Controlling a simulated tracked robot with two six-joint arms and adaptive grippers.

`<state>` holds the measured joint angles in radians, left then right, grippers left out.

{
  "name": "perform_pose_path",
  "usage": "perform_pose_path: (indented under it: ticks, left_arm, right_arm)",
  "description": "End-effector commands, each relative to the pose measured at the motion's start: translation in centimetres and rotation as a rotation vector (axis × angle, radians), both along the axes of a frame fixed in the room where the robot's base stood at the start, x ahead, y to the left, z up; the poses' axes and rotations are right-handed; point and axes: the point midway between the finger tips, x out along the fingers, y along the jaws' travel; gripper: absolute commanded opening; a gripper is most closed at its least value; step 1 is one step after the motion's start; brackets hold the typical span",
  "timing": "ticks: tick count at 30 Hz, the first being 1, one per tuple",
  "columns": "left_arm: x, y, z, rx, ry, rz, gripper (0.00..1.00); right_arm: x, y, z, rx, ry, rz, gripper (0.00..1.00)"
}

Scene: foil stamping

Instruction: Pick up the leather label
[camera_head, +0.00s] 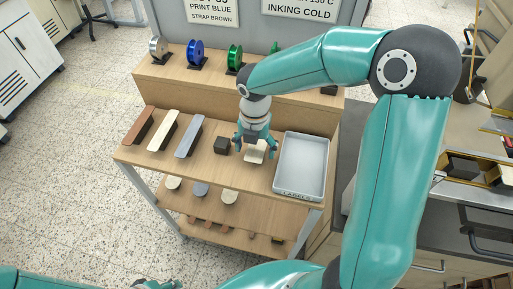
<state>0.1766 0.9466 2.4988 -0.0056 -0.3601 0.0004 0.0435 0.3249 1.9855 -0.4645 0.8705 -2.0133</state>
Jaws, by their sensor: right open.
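A pale cream piece (255,153), which looks like the leather label or a small stack of labels, lies on the upper shelf of the wooden rack. My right gripper (255,145) points down over it with its fingers apart, one on each side. The gripper covers part of the piece, and I cannot tell whether the fingers touch it. A grey tray (276,178), marked LABELS on its front, is just right of the piece. At the bottom edge, part of my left gripper (155,284) shows; its fingers are mostly out of frame.
A small dark block (221,146) sits left of the gripper. Brown (139,127), cream (162,131) and grey (190,137) strips lie farther left. Grey, blue and green spools (235,57) stand on the raised back ledge. More pieces lie on the lower shelves.

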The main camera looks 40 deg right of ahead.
Motion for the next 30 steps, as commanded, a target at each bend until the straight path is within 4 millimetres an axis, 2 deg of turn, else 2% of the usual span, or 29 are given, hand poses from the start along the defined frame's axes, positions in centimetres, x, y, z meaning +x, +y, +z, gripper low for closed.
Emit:
perform_pose_path:
  ticks: [11, 19, 30]
  left_arm:
    - [0.00, 0.00, -0.05, 0.000, 0.000, 0.000, 0.40]
    - [0.00, 0.00, -0.05, 0.000, 0.000, 0.000, 0.40]
    - [0.00, 0.00, -0.02, 0.000, 0.000, 0.000, 0.40]
  right_arm:
    - [-0.02, -0.02, -0.17, -0.001, 0.001, -0.001, 0.81]
    - [-0.03, -0.04, -0.16, 0.000, 0.000, -0.001, 0.39]
    - [-0.04, -0.06, -0.10, 0.000, 0.000, -0.002, 0.38]
